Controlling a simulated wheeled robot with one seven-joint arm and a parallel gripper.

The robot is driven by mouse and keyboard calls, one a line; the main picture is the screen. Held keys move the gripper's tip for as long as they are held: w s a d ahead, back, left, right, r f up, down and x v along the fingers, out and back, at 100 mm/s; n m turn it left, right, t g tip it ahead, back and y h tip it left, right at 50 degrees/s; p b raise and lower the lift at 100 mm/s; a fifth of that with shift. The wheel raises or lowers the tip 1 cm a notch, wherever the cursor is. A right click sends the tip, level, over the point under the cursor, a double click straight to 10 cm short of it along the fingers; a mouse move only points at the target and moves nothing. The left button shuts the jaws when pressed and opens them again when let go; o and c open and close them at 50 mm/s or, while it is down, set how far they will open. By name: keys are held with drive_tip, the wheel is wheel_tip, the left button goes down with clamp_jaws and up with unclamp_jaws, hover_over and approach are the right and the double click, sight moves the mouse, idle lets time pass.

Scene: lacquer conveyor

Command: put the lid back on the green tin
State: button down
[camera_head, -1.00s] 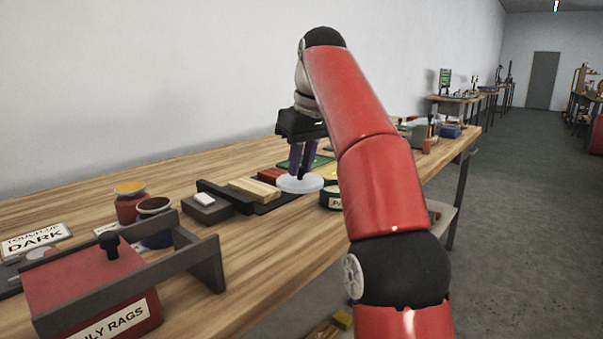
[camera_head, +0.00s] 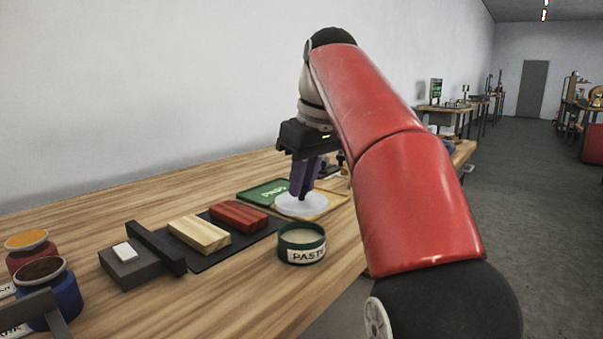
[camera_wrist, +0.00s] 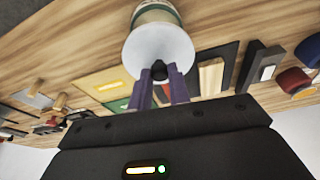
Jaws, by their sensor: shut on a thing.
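The green tin (camera_head: 302,247) stands upright and open on the bench near its front edge, with a pale label reading "PAST…" and a pale inside. My gripper (camera_head: 301,192) is shut on the dark knob of the round whitish lid (camera_head: 299,206). The lid is held roughly level, apart from the tin, and appears behind and above it in the head view. In the wrist view the lid (camera_wrist: 160,45) hides part of the tin (camera_wrist: 154,13), and the knob is between my purple fingertips (camera_wrist: 160,74).
A dark tray (camera_head: 203,261) with a wooden block (camera_head: 200,233) and a red block (camera_head: 239,216) lies left of the tin. A green card or board (camera_head: 264,194) lies behind the lid. Red and blue jars (camera_head: 55,297) stand at the left. Bare bench surrounds the tin's front.

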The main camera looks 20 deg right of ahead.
sight(305, 201)
drive_tip(key=shift+f+b, duration=1.5)
drive_tip(key=shift+f, duration=1.2)
drive_tip(key=shift+r+p, duration=0.1)
drive_tip(key=shift+p, duration=0.35)
drive_tip(key=shift+f, duration=0.25)
idle(0.7)
drive_tip(key=c, duration=0.7)
unclamp_jaws()
drive_tip(key=shift+c, duration=0.2)
drive_tip(key=shift+r+p, duration=1.1)
drive_tip(key=shift+r, duration=2.4)
